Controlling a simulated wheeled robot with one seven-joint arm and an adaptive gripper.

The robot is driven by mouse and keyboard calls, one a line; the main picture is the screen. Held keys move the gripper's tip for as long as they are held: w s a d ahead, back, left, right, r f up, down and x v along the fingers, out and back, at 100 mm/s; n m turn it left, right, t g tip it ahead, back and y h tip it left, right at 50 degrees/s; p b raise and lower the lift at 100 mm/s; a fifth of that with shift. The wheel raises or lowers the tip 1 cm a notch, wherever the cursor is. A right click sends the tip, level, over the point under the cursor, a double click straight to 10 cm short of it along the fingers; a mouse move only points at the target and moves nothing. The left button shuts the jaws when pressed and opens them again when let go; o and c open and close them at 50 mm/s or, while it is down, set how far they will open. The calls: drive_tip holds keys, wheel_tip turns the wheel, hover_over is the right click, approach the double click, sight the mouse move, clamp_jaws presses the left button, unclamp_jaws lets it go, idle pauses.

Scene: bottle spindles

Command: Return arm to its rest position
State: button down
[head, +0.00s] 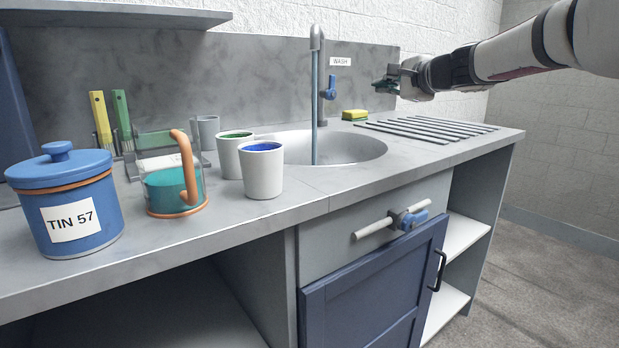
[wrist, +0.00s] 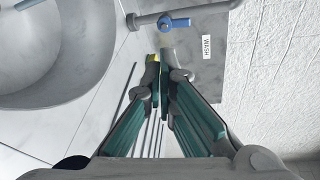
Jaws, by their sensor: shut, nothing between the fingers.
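My gripper (head: 388,85) is in the air at the upper right in the head view, above the ribbed drainboard right of the sink. My arm reaches in from the right edge. In the wrist view, the fingertips (wrist: 160,68) are together with nothing between them. The yellow-green sponge (head: 355,114) lies on the counter behind the sink, left of and below the gripper in the head view. In the wrist view the fingers mostly cover it.
The faucet (head: 316,70), with a blue handle and running water, stands left of my gripper. The sink (head: 350,148), two paint cups (head: 263,175), a glass pitcher (head: 172,188) and a blue tin (head: 70,215) are further left. The floor at right (head: 560,290) is clear.

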drive_tip(key=s+a+f+n+g, duration=0.3)
drive_tip(key=s, duration=0.6)
drive_tip(key=s+a+f+n+g, duration=0.2)
drive_tip(key=s+a+f+n, duration=0.2)
drive_tip(key=s, duration=0.5)
drive_tip(key=s+a+f+n+g, duration=0.3)
drive_tip(key=s, duration=0.6)
drive_tip(key=s+d+f+n+g+h, duration=0.2)
drive_tip(key=s+d+f, duration=0.3)
drive_tip(key=s, duration=0.6)
drive_tip(key=s+d+f+n+g+h, duration=0.25)
drive_tip(key=s+f, duration=0.35)
drive_tip(key=s, duration=0.6)
drive_tip(key=s+d+f+n+g+h, duration=0.15)
drive_tip(key=s+d+f, duration=0.35)
drive_tip(key=s, duration=0.6)
wheel_tip(320, 180, up, 38)
drive_tip(key=t+p, duration=0.3)
drive_tip(key=p, duration=3.4)
drive_tip(key=shift+w+a, duration=0.2)
drive_tip(key=shift+a, duration=0.25)
drive_tip(key=shift+r, duration=0.1)
